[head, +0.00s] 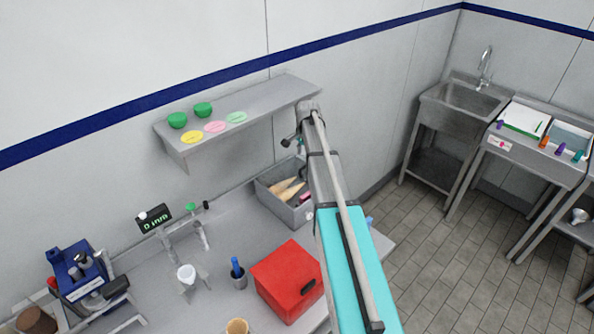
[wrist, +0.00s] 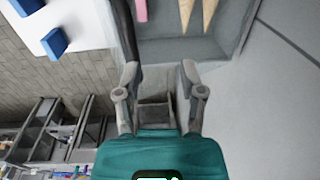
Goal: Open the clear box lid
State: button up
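My gripper (wrist: 159,74) shows in the wrist view with its two fingers spread apart and nothing between them. A grey box (head: 284,207) on the counter holds tan cones (head: 290,190) and a pink item (head: 305,199). In the wrist view, the box's wall (wrist: 205,48) is just beyond the fingertips, with cone tips and part of the pink item inside. I cannot make out a clear lid on it. In the head view my arm covers the box's right side, and I cannot make out the gripper's fingers.
A red box (head: 285,278) stands on the counter in front of the grey box. A wall shelf (head: 262,101) with green bowls and coloured discs is above. A sink (head: 463,108) and side table (head: 535,165) stand at right. The tiled floor between is clear.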

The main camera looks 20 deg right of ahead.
jog(key=shift+s+f, duration=0.1)
jog(key=s+f+b, duration=0.1)
jog(key=s+d+f+b, duration=0.1)
jog(key=f+b, duration=0.1)
jog(key=shift+s+f, duration=0.15)
jog(key=f+b, duration=0.1)
jog(key=s+f+b, duration=0.2)
jog(key=shift+d+f+b, duration=0.2)
jog(key=shift+d+b, duration=0.05)
jog(key=shift+b, duration=0.15)
jog(key=shift+s+f+t+b, duration=0.6)
jog(key=shift+s+f+b, duration=0.05)
jog(key=shift+f+b, duration=1.5)
notch_tip(320, 180, up, 14)
jog(key=s+d+p, duration=0.1)
jog(key=s+p, duration=0.2)
jog(key=p, duration=1.1)
jog(key=s+a+f+n+b, duration=0.3)
jog(key=s+a, duration=0.1)
jog(key=a, duration=0.3)
jog(key=s+a+f+n+g+b, duration=0.1)
jog(key=s+a+f+n+b, duration=0.3)
jog(key=a, duration=0.3)
jog(key=s+a+f+n+b, duration=0.3)
jog(key=s+a+n, duration=0.1)
jog(key=s+a, duration=0.2)
jog(key=shift+a+f+g, duration=0.2)
jog(key=shift+a+g, duration=0.1)
jog(key=shift+a, duration=0.2)
